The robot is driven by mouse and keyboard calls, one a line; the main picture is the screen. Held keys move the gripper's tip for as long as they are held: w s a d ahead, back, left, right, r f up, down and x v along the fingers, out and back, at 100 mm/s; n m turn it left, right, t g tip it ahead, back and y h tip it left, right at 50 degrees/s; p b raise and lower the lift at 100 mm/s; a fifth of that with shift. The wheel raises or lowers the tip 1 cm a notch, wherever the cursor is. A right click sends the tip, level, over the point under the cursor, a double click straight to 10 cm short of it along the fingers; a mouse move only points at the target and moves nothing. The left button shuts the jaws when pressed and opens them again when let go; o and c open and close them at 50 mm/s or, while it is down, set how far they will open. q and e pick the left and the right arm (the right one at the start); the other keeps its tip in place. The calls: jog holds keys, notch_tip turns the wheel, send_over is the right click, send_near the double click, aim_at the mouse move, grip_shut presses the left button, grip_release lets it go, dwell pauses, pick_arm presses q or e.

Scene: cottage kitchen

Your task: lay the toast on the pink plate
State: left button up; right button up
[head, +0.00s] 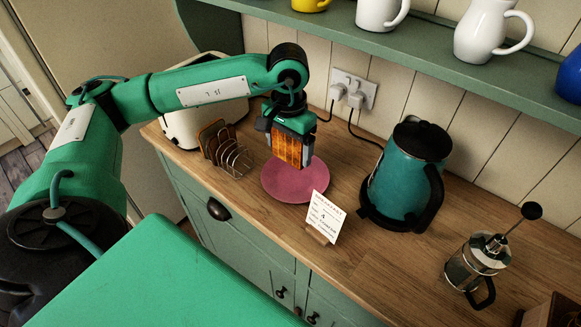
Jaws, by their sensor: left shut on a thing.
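The pink plate (284,187) lies on the wooden counter, between the toast rack and the kettle. My left gripper (290,133) points down over the far side of the plate. It is shut on a toast (286,150), a golden-brown slice held upright. The slice appears just above the plate; its lower edge overlaps the plate in the picture, and I cannot tell whether it touches. My right gripper is not in view.
A toast rack (234,160) holding brown slices stands left of the plate, before a cream toaster (182,130). A card (325,218) stands at the plate's front right. A teal kettle (402,180) and a French press (474,264) stand right. A green shelf (420,48) hangs above.

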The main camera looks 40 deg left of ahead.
aim_at(288, 158)
pick_arm(q)
notch_tip(288, 158, down, 4)
jog(key=shift+f, duration=0.1)
notch_tip(288, 158, down, 4)
jog(key=shift+f+p, duration=0.2)
jog(key=shift+p, duration=0.5)
jog(key=shift+f, duration=0.1)
jog(key=shift+f, duration=0.15)
jog(key=o, duration=0.5)
jog(key=shift+r, duration=0.2)
